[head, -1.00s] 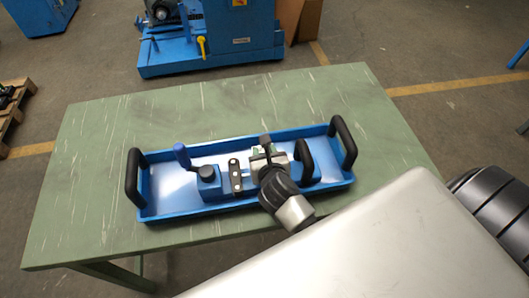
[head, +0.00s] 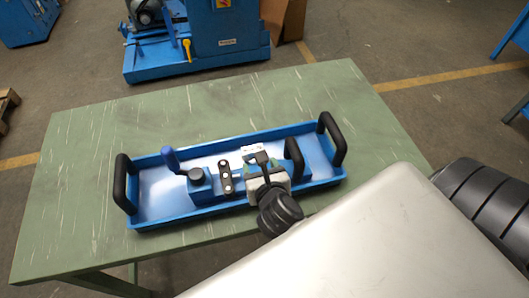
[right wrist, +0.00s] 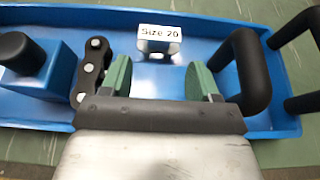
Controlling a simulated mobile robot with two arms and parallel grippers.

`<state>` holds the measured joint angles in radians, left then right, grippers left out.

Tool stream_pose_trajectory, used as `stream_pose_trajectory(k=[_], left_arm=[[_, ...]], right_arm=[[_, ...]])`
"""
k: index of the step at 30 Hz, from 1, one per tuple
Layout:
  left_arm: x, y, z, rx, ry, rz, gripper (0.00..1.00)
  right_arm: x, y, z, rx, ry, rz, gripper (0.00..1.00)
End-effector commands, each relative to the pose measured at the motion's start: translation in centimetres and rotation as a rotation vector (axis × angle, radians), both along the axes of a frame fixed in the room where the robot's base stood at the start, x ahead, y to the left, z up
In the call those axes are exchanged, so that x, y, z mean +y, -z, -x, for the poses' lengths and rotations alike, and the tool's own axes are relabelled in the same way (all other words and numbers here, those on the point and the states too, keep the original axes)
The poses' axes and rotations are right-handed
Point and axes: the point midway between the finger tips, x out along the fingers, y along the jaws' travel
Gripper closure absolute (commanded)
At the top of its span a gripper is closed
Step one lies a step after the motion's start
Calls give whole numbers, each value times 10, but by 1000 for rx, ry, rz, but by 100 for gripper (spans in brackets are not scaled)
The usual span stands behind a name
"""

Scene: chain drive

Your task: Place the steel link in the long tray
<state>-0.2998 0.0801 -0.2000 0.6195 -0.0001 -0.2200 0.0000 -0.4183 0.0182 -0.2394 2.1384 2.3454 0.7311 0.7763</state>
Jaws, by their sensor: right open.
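The long blue tray (head: 160,220) lies on the green table with a black handle at each end. The link (head: 224,177), dark with silver pin ends, is inside the tray left of my right gripper (head: 264,167). In the right wrist view the link (right wrist: 92,72) stands just outside the left finger, close to it; I cannot tell whether they touch. My right gripper (right wrist: 160,82) is open, its green-lined fingers apart with nothing between them, over the tray. My left gripper is not in view.
A "Size 20" label (right wrist: 160,31) is at the tray's far side. A blue block with a dark knob (head: 196,175) is left of the link, and a black bow handle (head: 294,158) is right of the gripper. The table's back and left are bare.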

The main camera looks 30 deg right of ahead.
Motion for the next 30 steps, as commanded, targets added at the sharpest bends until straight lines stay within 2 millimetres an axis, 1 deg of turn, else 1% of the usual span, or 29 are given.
stream_pose_trajectory(k=[1, 3, 6, 9, 13, 30], left_arm=[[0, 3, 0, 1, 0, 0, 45], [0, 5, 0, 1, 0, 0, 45], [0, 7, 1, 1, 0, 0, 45], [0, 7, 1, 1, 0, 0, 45], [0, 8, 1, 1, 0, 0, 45], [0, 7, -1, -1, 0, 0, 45]], right_arm=[[3, -2, 10, 1, 0, -3, 39], [6, -7, 21, 1, 0, -1, 39], [9, -12, 32, 1, -1, -1, 39], [11, -16, 38, 0, 0, 0, 39], [12, -18, 41, 0, 0, 0, 39], [12, -17, 41, 0, 0, 0, 39]])
